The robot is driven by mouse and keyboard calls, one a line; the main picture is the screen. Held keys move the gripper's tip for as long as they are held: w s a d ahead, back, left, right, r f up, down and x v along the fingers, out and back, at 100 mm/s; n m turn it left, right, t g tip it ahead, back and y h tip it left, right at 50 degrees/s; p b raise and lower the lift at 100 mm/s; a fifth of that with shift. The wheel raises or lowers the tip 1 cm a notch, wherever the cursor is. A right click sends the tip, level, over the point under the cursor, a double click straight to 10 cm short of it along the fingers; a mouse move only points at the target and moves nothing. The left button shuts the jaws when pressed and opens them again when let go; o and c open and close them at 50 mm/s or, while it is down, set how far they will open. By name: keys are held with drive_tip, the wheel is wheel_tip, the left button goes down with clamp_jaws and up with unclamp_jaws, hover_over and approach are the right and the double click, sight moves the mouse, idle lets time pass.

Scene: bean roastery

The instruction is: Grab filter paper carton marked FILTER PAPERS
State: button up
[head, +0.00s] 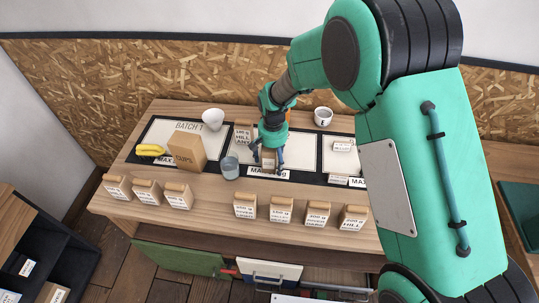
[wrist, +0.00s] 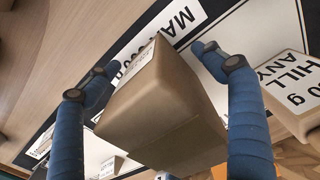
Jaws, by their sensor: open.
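A brown carton (wrist: 160,100) lies between my gripper's two blue fingers in the wrist view. A white label shows on its far edge, but its words are too small and steep to read. I cannot read FILTER PAPERS on anything. My gripper (wrist: 150,58) is open, with one finger on each side of the carton; I cannot tell whether either touches it. In the head view my gripper (head: 268,160) reaches down at the front of the middle mat, around the small brown carton (head: 268,155), which is partly hidden by the fingers.
A grey cup (head: 230,168), a CUPS box (head: 187,152), bananas (head: 150,150) and a white cup (head: 213,119) are left. Several labelled bags line the front edge.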

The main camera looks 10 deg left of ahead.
sight(270, 155)
drive_tip(key=c, duration=1.4)
drive_tip(key=shift+c, duration=0.2)
drive_tip(key=shift+r+p, duration=1.1)
drive_tip(key=shift+r, duration=3.95)
